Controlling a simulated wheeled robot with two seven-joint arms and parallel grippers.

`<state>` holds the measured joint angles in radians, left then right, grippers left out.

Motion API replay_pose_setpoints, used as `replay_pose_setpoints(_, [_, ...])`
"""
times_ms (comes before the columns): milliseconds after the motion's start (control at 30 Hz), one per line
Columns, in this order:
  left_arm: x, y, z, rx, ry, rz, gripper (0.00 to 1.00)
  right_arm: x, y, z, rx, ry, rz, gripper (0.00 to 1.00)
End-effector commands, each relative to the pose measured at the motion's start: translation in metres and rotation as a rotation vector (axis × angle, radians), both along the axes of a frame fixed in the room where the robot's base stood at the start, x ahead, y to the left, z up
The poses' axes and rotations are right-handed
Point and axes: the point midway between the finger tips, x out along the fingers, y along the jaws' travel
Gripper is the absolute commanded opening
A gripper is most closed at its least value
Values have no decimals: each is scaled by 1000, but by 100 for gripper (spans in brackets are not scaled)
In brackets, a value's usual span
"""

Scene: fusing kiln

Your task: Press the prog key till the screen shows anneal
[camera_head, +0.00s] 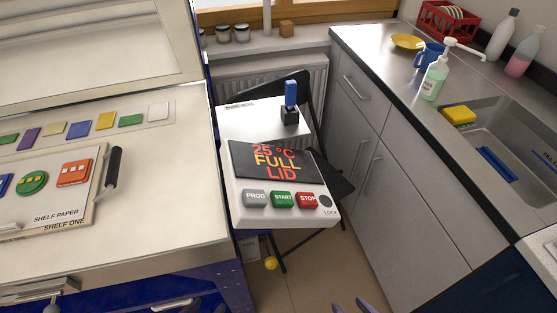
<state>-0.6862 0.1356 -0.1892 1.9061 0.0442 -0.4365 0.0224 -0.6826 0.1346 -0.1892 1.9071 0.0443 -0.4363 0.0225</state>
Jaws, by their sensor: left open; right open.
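The controller (285,222) is a white box with a dark screen (277,163) on its sloped face. The screen reads "25 °C FULL LID" in red, orange and yellow. Below it sit a grey PROG key (255,198), a green START key (283,199) and a red STOP key (308,200). A dark round LOCK (325,201) is at the right. Two bluish-purple fingertips at the bottom edge look like my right gripper (351,306); they are apart, empty and well below the keys. I cannot make out my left gripper.
The kiln (180,220) stands open at left, with a board (70,213) of glass pieces on its edge. A black block with a blue-topped stick (290,115) stands behind the screen. Counter and sink (500,125) are at right. The floor before the controller is clear.

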Motion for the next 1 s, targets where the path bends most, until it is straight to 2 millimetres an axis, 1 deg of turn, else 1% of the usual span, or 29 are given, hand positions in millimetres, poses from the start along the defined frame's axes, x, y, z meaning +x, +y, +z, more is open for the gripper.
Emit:
replay_pose_setpoints(300, [1, -1, 2, -1, -3, -2, 40, 0, 1, 1, 0, -1, 2, 40])
replay_pose_setpoints(333, [1, -1, 2, -1, -3, -2, 39, 0, 1, 1, 0, -1, 2, 40])
replay_pose_setpoints(467, [1, -1, 2, -1, -3, -2, 17, 0, 1, 1, 0, -1, 3, 40])
replay_pose_setpoints(500, [1, -1, 2, -1, -3, -2, 10, 0, 1, 1, 0, -1, 3, 40])
replay_pose_setpoints(567, [1, -1, 2, -1, -3, -2, 0, 0, 1, 1, 0, -1, 3, 40])
replay_pose_setpoints(1000, [1, -1, 2, -2, -4, -3, 0, -2, 1, 1, 1, 1, 3, 40])
